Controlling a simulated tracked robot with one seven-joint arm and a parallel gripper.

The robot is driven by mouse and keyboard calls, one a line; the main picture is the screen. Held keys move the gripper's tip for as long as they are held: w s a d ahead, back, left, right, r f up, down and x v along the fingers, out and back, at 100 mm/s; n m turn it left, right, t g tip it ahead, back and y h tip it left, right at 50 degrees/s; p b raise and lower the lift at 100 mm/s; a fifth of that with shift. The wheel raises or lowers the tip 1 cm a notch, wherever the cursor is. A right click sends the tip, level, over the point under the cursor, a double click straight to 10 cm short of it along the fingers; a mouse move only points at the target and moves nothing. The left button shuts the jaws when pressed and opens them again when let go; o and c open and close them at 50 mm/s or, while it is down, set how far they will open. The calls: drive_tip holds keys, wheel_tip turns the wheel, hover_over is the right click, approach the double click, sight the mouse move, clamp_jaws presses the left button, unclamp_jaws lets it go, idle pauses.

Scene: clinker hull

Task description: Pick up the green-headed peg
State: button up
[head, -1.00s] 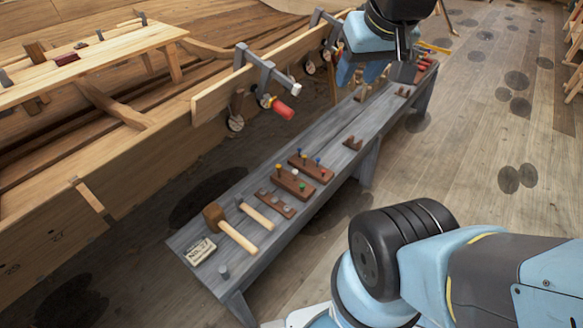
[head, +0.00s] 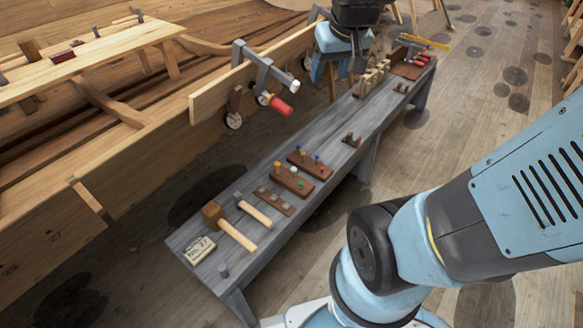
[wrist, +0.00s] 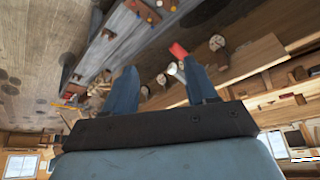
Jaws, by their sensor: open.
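The green-headed peg (head: 300,184) sits low at the right end of a brown peg block on the grey bench in the head view. Only its small green head shows clearly. My gripper (head: 338,76) is high and farther back, near the clamp and the hull plank, well apart from the peg. In the wrist view my gripper (wrist: 163,82) shows two blue fingers spread apart with nothing between them. I cannot make out the green head in the wrist view.
The grey bench (head: 226,176) carries a mallet (head: 212,213), a hammer (head: 256,212), a label block (head: 200,250) and a second peg block (head: 310,166). A red-handled clamp (head: 281,106) hangs on the hull plank. Open floor lies right of the bench.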

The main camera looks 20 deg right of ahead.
drive_tip(key=w+f, duration=0.9)
drive_tip(key=f, duration=0.1)
drive_tip(key=g, duration=0.1)
hover_over(301, 183)
drive_tip(key=s, duration=0.2)
wheel_tip(301, 183, down, 22)
drive_tip(key=shift+g, duration=0.4)
drive_tip(key=shift+s+f+x, duration=0.2)
drive_tip(key=shift+s+x, duration=0.55)
drive_tip(key=shift+x, duration=3.35)
drive_tip(key=shift+s+f+x, duration=0.25)
drive_tip(key=shift+s+x, duration=0.5)
drive_tip(key=shift+x, duration=3.35)
drive_tip(key=shift+s+f+x, duration=0.2)
drive_tip(key=shift+s+x, duration=0.55)
drive_tip(key=shift+x, duration=3.4)
clamp_jaws()
